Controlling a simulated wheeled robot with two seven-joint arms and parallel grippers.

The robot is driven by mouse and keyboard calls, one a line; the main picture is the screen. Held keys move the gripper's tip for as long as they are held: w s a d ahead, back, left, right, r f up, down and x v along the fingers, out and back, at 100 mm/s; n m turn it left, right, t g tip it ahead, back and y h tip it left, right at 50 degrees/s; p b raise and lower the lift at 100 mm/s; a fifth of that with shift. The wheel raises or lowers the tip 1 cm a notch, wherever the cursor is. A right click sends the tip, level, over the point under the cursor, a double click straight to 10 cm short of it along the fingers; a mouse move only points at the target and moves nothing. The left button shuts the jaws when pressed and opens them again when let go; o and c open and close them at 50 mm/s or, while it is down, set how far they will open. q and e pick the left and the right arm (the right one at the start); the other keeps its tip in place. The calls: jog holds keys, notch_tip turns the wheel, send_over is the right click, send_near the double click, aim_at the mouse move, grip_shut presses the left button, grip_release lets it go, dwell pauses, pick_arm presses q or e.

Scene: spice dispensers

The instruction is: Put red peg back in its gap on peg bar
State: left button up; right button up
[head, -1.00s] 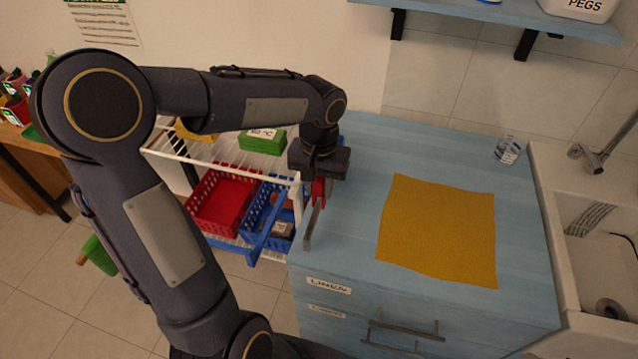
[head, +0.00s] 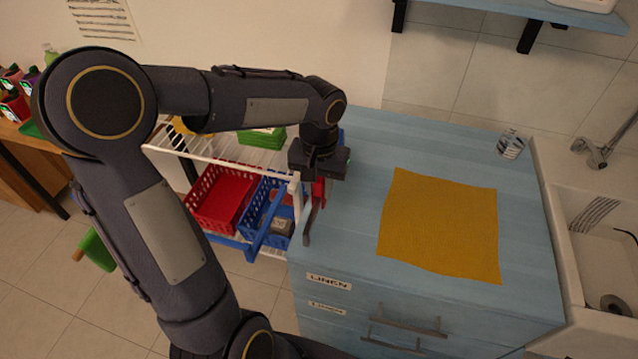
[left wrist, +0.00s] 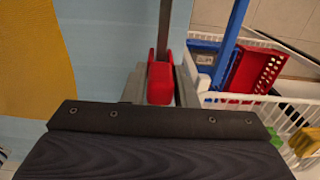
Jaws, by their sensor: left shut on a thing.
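The red peg (head: 318,191) is at the left edge of the blue counter, under my left gripper (head: 320,182). In the left wrist view the red peg (left wrist: 160,82) sits between the two grey fingers of my left gripper (left wrist: 160,88), which are shut on it. A thin brown-grey bar (head: 311,222), seemingly the peg bar, runs along the counter edge from beneath the gripper toward the front. In the left wrist view this bar (left wrist: 165,25) lines up with the red peg. The gap is hidden, and I cannot tell whether peg and bar touch. My right gripper is not in view.
A white wire rack with a red basket (head: 221,200) and a blue basket (head: 256,207) stands just left of the counter. A yellow cloth (head: 440,225) lies on the counter to the right. A glass (head: 511,145) stands near the sink. The counter between gripper and cloth is clear.

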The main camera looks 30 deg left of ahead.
pick_arm(q)
jog(key=shift+f+b, duration=0.3)
jog(key=shift+f, duration=0.15)
jog(key=o, duration=0.8)
jog(key=shift+o, duration=0.2)
jog(key=shift+r, duration=0.1)
notch_tip(320, 180, up, 9)
jog(key=p, duration=0.7)
jog(key=s+d+r+t+h, duration=0.1)
jog(key=s+d+t+h, duration=0.1)
jog(key=s, duration=0.6)
jog(key=s+d+r+m+t+h, duration=0.1)
jog(key=s+d+r+t, duration=0.1)
jog(key=s, duration=0.7)
jog(key=shift+t+h, duration=0.4)
jog(key=shift+t, duration=0.4)
